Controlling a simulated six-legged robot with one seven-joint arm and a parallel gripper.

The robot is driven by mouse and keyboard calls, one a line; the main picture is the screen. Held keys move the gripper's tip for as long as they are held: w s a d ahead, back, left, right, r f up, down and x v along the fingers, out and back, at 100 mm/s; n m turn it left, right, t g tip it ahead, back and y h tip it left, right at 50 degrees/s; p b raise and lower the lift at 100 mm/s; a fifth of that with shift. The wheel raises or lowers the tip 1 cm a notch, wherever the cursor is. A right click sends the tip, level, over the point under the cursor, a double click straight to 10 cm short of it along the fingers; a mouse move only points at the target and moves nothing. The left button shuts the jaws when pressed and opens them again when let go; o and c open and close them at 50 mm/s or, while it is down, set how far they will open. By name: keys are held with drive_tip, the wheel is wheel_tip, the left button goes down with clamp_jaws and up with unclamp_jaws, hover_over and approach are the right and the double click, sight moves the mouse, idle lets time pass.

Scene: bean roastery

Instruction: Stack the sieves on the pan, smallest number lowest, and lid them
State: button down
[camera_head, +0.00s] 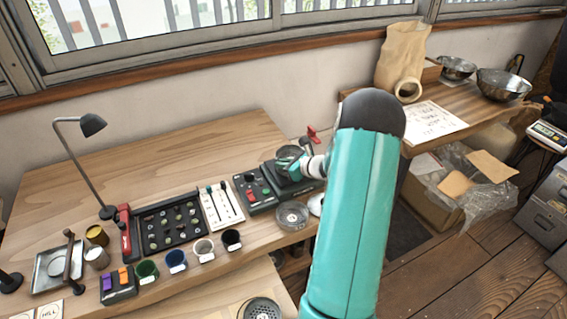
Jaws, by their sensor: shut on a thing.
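My gripper (299,163) is at the right end of the wooden table, beyond my teal arm, which hides part of it. It is shut on a round, dark-rimmed thing (290,151) that looks like a sieve, held over or at a dark stand. Another round metal sieve or pan (292,214) lies on the table in front of the stand. A round perforated metal piece (262,309) shows at the bottom edge, on a lower wooden surface. Numbers on the sieves are too small to read. I cannot tell which piece is the lid.
A black tray of small samples (171,243), a white tool board (221,206) and several cups (176,262) stand left of the gripper. A desk lamp (92,125) rises at the far left. A right-hand bench holds a paper bag (402,52) and a metal bowl (503,84).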

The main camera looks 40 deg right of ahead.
drive_tip(key=c, duration=1.8)
unclamp_jaws()
drive_tip(key=v, duration=1.1)
drive_tip(key=w+a+r+n+g+y, duration=0.15)
drive_tip(key=a+r+n, duration=0.3)
drive_tip(key=a, duration=0.45)
drive_tip(key=a+r+n+g+y, duration=0.1)
drive_tip(key=a+r+n+g, duration=0.2)
drive_tip(key=a+n, duration=0.4)
drive_tip(key=w+a+r+n+g+y, duration=0.15)
drive_tip(key=a+r+n, duration=0.25)
drive_tip(key=a, duration=0.6)
drive_tip(key=s+a+r+n+h, duration=0.2)
drive_tip(key=s+a+n, duration=0.2)
drive_tip(key=s+n, duration=0.1)
drive_tip(key=s+a+r+n+g+h, duration=0.1)
drive_tip(key=s+a+r+n, duration=0.2)
drive_tip(key=s+a+n, duration=0.2)
drive_tip(key=s+a+r+n+h, duration=0.2)
drive_tip(key=s+a+n, duration=0.3)
drive_tip(key=n, duration=0.3)
drive_tip(key=shift+s+a+r+g+h, duration=0.2)
drive_tip(key=shift+s+r+g+h, duration=0.1)
drive_tip(key=shift+s+r, duration=0.2)
